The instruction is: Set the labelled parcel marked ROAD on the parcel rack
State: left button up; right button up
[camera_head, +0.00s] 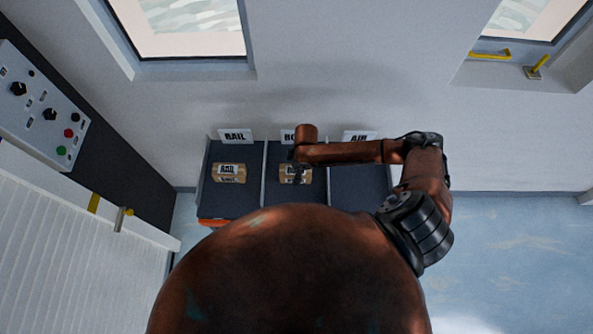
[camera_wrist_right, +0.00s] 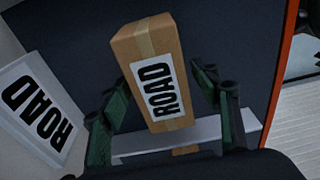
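The ROAD parcel (camera_wrist_right: 158,85) is a brown box with tape and a white ROAD label. It lies in the middle bay of the dark parcel rack (camera_head: 235,201), below the ROAD sign (camera_head: 288,136). In the head view the parcel (camera_head: 288,173) is partly covered by my right gripper (camera_head: 299,177). In the right wrist view the green fingers of my right gripper (camera_wrist_right: 160,78) stand on either side of the parcel. Thin dark gaps show between fingers and box, so the gripper looks open around it. My left gripper is out of view.
A second labelled parcel (camera_head: 229,173) lies in the left bay below the RAIL sign (camera_head: 235,136). The right bay, by the AIR sign (camera_head: 358,137), looks empty where visible. Thin dividers separate the bays. A wall stands behind; a control panel (camera_head: 42,108) is at left.

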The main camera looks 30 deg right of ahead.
notch_tip(320, 180, up, 12)
jog(key=d+b, duration=0.1)
jog(key=shift+s, duration=0.35)
dwell(0.4)
jog(key=shift+d+r, duration=0.1)
